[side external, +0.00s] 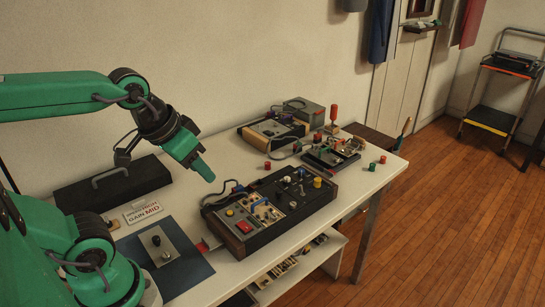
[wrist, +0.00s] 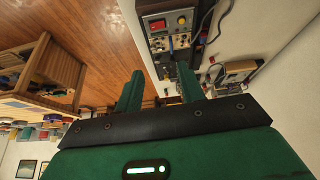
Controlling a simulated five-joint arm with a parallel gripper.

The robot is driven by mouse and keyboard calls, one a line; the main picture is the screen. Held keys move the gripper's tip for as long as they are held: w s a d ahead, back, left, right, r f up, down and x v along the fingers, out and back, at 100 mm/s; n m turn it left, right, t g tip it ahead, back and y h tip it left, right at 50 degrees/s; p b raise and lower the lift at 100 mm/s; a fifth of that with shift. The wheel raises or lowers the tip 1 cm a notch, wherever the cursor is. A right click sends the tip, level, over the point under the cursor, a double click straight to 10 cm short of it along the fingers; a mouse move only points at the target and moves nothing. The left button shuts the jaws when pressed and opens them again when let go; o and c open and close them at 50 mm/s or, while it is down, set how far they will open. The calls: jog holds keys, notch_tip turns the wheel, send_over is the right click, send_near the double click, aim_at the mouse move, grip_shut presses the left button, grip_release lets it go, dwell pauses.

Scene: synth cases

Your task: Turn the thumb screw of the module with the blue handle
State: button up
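A dark case (side external: 271,210) with several panel modules, knobs and switches lies on the white table. A small blue part (side external: 262,202), perhaps the blue handle, stands on its left section; it also shows in the wrist view (wrist: 172,44). The thumb screw is too small to make out. My gripper (side external: 206,174) hangs above and left of the case, pointing down toward the right, apart from it. In the wrist view its two green fingers (wrist: 160,80) are spread with nothing between them. The case shows beyond the fingertips.
A metal plate with a black knob (side external: 160,246) lies on a blue mat (side external: 187,272) at the front left. A label card (side external: 142,211) and a dark box with a handle (side external: 112,186) are behind it. Other devices (side external: 272,133) and red and green caps stand farther back.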

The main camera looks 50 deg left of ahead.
jog(key=n+g, duration=0.5)
jog(key=n, duration=0.9)
send_near(273, 215)
jog(key=shift+w+f, duration=0.25)
jog(key=shift+f, duration=0.1)
jog(key=shift+f, duration=3.8)
jog(key=shift+c, duration=0.5)
grip_shut()
